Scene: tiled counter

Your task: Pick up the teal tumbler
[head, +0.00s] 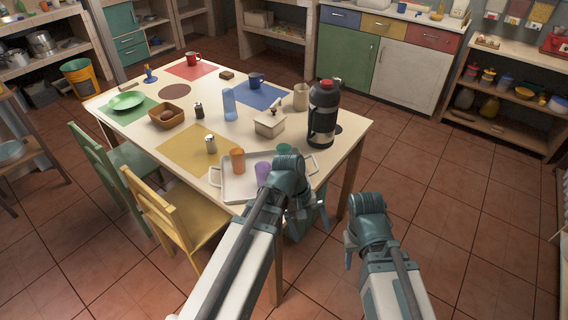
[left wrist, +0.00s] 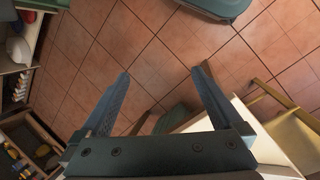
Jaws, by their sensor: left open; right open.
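The teal tumbler (head: 283,148) shows only as a small part at the right end of the white tray (head: 236,190), mostly hidden behind my left wrist. An orange tumbler (head: 237,160) and a purple tumbler (head: 263,171) stand upright on the same tray, to its left. My left gripper (head: 308,222) appears by the table's near right corner, partly hidden by its own wrist. In the left wrist view it (left wrist: 160,76) is open and empty, with floor tiles between the fingers. My right gripper (head: 350,252) is open, off the table over the floor, and its fingers are mostly hidden.
The wooden table (head: 345,165) also holds a black flask (head: 323,113), a white box (head: 269,124), a light blue bottle (head: 229,104), a bowl (head: 168,115) and shakers. A yellow chair (head: 165,210) and green chair (head: 105,165) stand at the left. Floor is clear at right.

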